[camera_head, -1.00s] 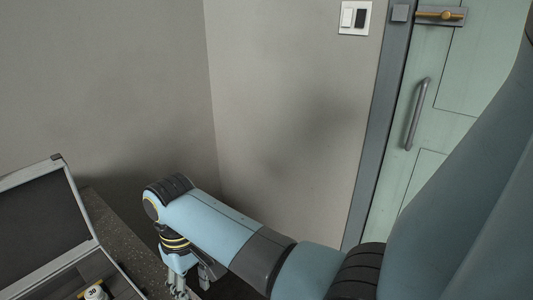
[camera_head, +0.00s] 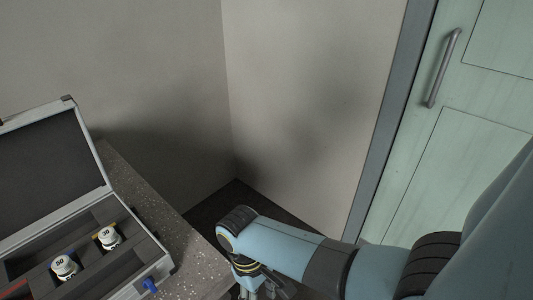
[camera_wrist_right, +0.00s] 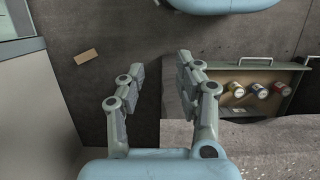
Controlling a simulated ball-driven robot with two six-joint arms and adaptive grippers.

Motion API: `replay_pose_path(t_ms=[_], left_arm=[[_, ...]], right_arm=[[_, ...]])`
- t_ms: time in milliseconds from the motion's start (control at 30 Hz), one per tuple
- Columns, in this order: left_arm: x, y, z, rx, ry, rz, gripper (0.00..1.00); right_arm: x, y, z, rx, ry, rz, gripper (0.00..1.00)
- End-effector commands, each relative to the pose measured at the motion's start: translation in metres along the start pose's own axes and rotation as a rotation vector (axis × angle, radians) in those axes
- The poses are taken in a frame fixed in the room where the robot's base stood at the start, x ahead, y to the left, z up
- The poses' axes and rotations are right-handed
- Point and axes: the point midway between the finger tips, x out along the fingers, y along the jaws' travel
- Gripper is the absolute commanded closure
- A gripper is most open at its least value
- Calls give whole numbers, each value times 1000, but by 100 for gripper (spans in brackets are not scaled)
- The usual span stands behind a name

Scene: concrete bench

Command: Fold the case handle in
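The case (camera_head: 108,192) stands open on the bench in the head view, its dark lid (camera_head: 45,170) raised. Its lower left part is cut off by the frame. A small blue part (camera_head: 150,284) sits on its near right corner. I cannot make out the case's handle. My right gripper (camera_wrist_right: 161,66) is open and empty in the wrist view, its fingers spread over dark floor. In the head view it hangs beyond the bench's right edge, to the right of the case, partly cut off. My left gripper is not in view.
White containers marked 50 (camera_head: 65,267) and 30 (camera_head: 109,238) stand in the case. The speckled bench (camera_head: 190,255) ends right of it. The wrist view shows a tray (camera_wrist_right: 225,70) with three cans, and a tan block (camera_wrist_right: 87,56) on the floor. A door (camera_head: 470,130) stands right.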

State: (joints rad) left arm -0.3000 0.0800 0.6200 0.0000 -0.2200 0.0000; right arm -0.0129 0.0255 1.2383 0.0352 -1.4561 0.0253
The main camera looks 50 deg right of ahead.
Motion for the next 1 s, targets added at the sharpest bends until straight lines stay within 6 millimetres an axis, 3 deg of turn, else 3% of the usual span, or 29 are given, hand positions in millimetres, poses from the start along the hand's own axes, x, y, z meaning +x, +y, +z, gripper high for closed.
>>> replay_pose_path(t_ms=[133,467,700,767,867,1000], left_arm=[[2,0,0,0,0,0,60],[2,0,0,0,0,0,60],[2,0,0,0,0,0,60],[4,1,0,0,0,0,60],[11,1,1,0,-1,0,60],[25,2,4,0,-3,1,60]], right_arm=[[11,2,6,0,-5,3,66],[13,2,7,1,-6,3,66],[13,2,7,1,-7,3,97],[19,3,10,1,-9,4,100],[52,8,26,2,-14,13,100],[120,21,64,0,-4,30,100]])
